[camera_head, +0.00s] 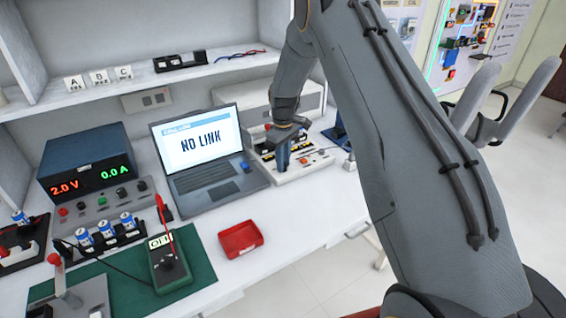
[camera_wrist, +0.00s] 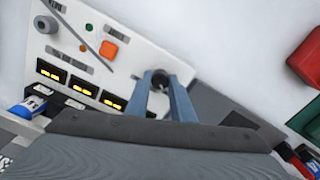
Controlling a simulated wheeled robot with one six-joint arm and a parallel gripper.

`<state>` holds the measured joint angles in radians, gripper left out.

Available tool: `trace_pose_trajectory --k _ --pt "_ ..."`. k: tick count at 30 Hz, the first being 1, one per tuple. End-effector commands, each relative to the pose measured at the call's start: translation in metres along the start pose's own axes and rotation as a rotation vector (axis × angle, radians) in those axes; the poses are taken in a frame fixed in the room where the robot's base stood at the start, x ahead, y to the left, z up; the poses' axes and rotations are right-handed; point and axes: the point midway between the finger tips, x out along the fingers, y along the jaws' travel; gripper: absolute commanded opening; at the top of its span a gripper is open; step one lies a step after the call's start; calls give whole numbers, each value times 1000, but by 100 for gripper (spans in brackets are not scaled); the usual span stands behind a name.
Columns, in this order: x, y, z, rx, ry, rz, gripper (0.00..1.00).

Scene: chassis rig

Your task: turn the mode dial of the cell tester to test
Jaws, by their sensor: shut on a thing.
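The cell tester (camera_head: 318,163) is a low white box to the right of the laptop. The wrist view shows its white panel (camera_wrist: 125,40) with an orange button, small green and dark buttons, and several yellow-lit windows. The mode dial (camera_wrist: 160,76) is a small dark round knob near the panel's edge, between my fingertips. My gripper (camera_wrist: 161,82) has blue fingers, shut on the dial from both sides. In the head view my gripper (camera_head: 283,162) reaches down onto the tester and hides the dial. I cannot read the dial's setting or its labels.
The laptop (camera_head: 205,180), reading "NO LINK", stands close to the left of my gripper. A red tray (camera_head: 240,252) lies at the bench's front, and it also shows in the wrist view (camera_wrist: 308,60). A power supply (camera_head: 90,165) and a multimeter (camera_head: 168,265) are further left.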

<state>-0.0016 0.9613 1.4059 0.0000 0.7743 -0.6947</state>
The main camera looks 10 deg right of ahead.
Motion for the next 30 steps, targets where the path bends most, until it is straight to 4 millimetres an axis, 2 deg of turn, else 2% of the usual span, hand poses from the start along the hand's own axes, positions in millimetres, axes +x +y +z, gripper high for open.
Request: trace_pose_trajectory --k 8,30 --pt "1 1 0 111 1 1 0" --pt "0 0 0 712 0 0 0"
